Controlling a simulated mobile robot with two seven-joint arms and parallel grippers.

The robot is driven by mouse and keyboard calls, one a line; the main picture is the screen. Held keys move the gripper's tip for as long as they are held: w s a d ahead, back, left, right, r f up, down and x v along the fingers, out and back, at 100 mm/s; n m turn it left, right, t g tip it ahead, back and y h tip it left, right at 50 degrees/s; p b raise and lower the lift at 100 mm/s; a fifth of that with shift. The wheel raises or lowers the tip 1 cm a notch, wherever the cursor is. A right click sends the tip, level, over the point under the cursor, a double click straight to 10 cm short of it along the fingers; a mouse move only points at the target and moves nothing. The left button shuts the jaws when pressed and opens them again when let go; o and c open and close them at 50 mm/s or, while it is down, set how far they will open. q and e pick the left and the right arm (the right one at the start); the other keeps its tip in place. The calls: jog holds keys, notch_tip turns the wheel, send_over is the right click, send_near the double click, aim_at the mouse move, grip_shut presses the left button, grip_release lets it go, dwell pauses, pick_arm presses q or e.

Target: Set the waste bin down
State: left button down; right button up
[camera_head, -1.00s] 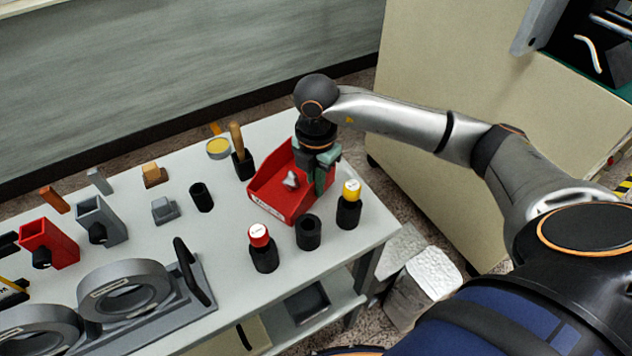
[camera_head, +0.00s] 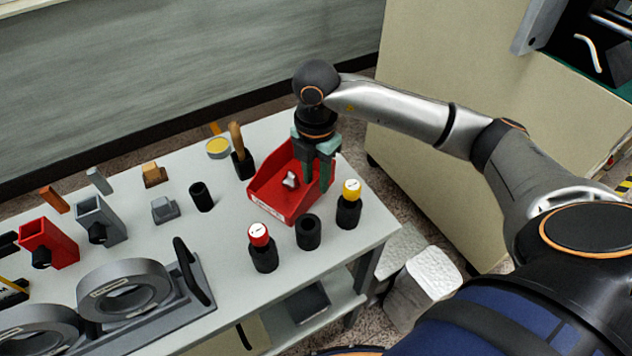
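The waste bin (camera_head: 266,204) is a red open tray with a label on its front. It rests on the light table, towards its right end. A small grey metal piece (camera_head: 290,180) lies inside it. My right gripper (camera_head: 317,178) is above the bin's right side, pointing down. Its two fingers are apart, one over the inside of the bin and one near its right wall; they hide part of that wall. My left gripper is not in view.
Close in front of the bin stand a red-capped bottle (camera_head: 263,249), an empty black cup (camera_head: 308,232) and a yellow-capped bottle (camera_head: 349,206). A black brush holder (camera_head: 243,165) stands behind left. Grey ring fixtures (camera_head: 124,289) fill the front left.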

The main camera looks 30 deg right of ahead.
notch_tip(320, 180, up, 10)
dwell(0.3)
jog(key=shift+f, duration=0.1)
dwell(0.4)
